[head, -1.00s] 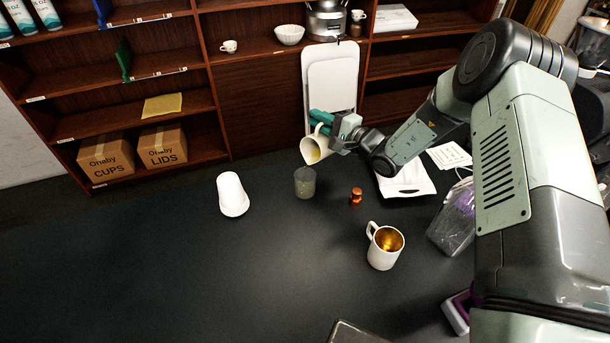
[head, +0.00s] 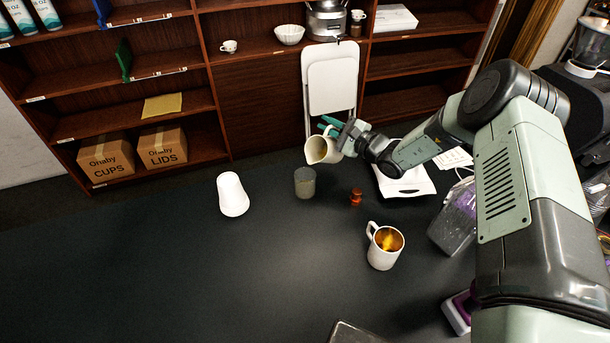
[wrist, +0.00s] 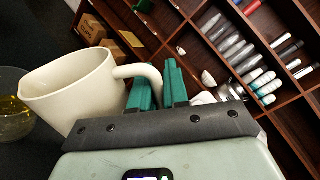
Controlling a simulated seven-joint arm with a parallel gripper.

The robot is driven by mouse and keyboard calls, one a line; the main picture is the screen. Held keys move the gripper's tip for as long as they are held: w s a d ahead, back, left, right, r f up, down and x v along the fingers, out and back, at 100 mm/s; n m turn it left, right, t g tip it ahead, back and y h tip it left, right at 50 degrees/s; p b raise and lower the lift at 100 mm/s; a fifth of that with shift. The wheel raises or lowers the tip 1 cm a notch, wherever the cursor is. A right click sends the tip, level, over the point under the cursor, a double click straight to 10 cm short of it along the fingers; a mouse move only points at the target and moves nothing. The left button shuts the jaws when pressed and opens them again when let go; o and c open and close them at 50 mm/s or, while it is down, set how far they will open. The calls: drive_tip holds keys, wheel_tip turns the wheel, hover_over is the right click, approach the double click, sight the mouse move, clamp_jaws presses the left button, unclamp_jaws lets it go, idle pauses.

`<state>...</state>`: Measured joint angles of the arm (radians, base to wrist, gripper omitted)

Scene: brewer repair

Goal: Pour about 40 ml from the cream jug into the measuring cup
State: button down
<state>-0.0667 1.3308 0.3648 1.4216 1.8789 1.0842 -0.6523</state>
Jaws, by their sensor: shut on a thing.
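The cream jug (head: 321,150) is white with a spout and a side handle. My gripper (head: 329,126) is shut on its handle and holds it in the air, just above and behind the measuring cup. In the wrist view the jug (wrist: 75,92) is tilted slightly, its handle between the green fingers (wrist: 158,88). The measuring cup (head: 305,183) is clear and stands upright on the dark counter. In the wrist view the cup (wrist: 14,118) shows at the left edge with yellowish liquid in it. The exact level cannot be read. No stream shows between jug and cup.
A white mug with a golden inside (head: 384,247) stands at front right. A small orange-brown item (head: 356,196) lies right of the measuring cup. The counter's (head: 180,270) left front is clear.

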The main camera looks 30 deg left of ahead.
drive_tip(key=shift+w+d+m, duration=0.1)
drive_tip(key=shift+w+m, duration=0.2)
drive_tip(key=shift+m, duration=0.2)
drive_tip(key=w+d+f+m, duration=0.1)
drive_tip(key=w+f+m, duration=0.3)
drive_tip(key=m, duration=0.5)
drive_tip(key=shift+w+d, duration=0.25)
drive_tip(key=shift+w, duration=0.65)
drive_tip(key=shift+f, duration=0.1)
